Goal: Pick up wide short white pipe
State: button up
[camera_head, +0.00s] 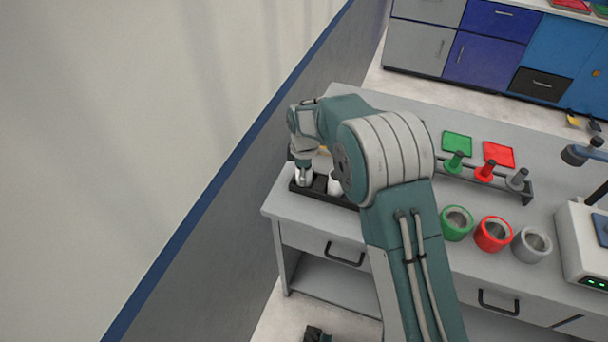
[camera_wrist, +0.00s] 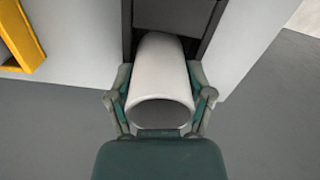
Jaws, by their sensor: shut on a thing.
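A white pipe (camera_wrist: 160,80) stands between the two fingers of my gripper (camera_wrist: 160,88) in the wrist view. The fingers press on its two sides, and its round open end faces the camera. In the head view my gripper (camera_head: 303,168) points down over the left part of a black tray (camera_head: 319,194), with the white pipe (camera_head: 303,180) showing under it. I cannot tell whether the pipe's bottom still touches the tray. A second white pipe (camera_head: 335,184) stands to the right in the tray, partly hidden by my arm.
The grey table (camera_head: 292,211) carries green (camera_head: 457,222), red (camera_head: 493,234) and grey (camera_head: 531,244) cups and a rack of coloured pegs (camera_head: 486,171). A white device (camera_head: 575,245) stands at right. A wall is close on the left. A yellow object (camera_wrist: 18,38) shows in the wrist view.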

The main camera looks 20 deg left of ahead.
jog(key=shift+d, duration=0.15)
jog(key=shift+r, duration=0.4)
notch_tip(320, 180, up, 2)
jog(key=shift+r, duration=0.2)
jog(key=s+d+r, duration=0.2)
jog(key=s+r, duration=0.1)
jog(key=s, duration=0.1)
jog(key=s+d+r, duration=0.2)
jog(key=s+r, duration=0.1)
jog(key=s, duration=0.1)
jog(key=s+d+r, duration=0.3)
jog(key=s, duration=0.1)
jog(key=shift+r, duration=0.4)
jog(key=shift+d, duration=0.15)
